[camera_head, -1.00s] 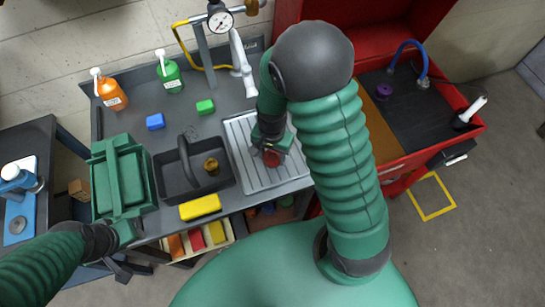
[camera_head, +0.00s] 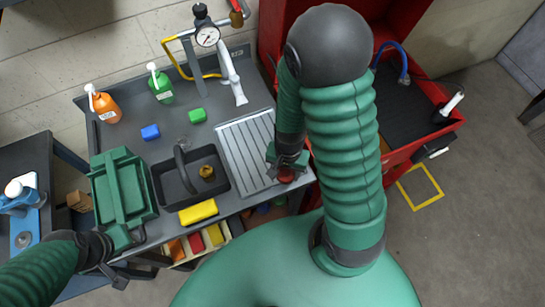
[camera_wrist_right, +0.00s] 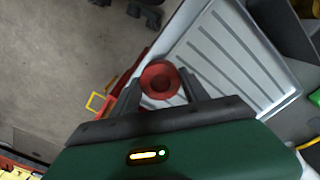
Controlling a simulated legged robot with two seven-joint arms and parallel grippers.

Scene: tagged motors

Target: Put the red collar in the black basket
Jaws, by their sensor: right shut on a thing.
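The red collar (camera_wrist_right: 160,80) is a round ring with a dark hole, held between the two fingers of my right gripper (camera_wrist_right: 160,92) in the right wrist view. In the head view, the collar (camera_head: 287,174) shows just under the right gripper (camera_head: 289,165), over the right front side of the ribbed grey tray. The black basket (camera_head: 167,183) with an upright handle stands to the left of the tray, and a small brass part (camera_head: 207,172) lies in it. My left gripper (camera_head: 110,275) is low at the left, by the green toolbox; its fingers are too unclear to tell their state.
The green toolbox (camera_head: 118,162) stands left of the basket. A yellow block (camera_head: 198,212) lies in front of the basket. A red cabinet (camera_head: 400,155) stands at the right.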

